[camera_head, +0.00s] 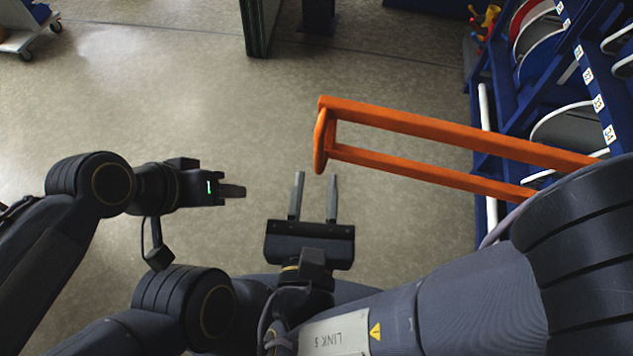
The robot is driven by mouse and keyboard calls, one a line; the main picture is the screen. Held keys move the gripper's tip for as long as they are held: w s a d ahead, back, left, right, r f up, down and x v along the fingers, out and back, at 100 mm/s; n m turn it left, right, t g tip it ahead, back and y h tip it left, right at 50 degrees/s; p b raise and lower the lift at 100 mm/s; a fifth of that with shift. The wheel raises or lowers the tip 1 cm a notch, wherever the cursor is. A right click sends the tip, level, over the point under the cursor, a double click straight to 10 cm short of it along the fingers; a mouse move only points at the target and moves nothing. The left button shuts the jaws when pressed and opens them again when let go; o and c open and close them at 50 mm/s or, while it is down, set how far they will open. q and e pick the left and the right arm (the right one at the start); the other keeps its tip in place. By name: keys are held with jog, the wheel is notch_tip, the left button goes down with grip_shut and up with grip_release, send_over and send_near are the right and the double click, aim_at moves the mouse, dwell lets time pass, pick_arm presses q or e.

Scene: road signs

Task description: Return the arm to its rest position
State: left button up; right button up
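My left gripper (233,190) is at the left of the head view, over the floor. It is seen edge-on, so the gap between its fingers does not show. My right gripper (315,184) is near the middle of the view, fingers pointing up the picture. Its two fingers are apart with only floor between them, so it is open and empty. My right arm comes in from the lower right and covers part of the rack behind it.
An orange frame (440,127) juts out from the blue sign rack (573,75) on the right, just above and right of my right gripper. Round signs (541,48) stand in the rack. A wheeled cart (22,38) is at the top left. The floor (190,95) between is clear.

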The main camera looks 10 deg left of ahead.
jog(key=shift+s, duration=0.15)
dwell(0.3)
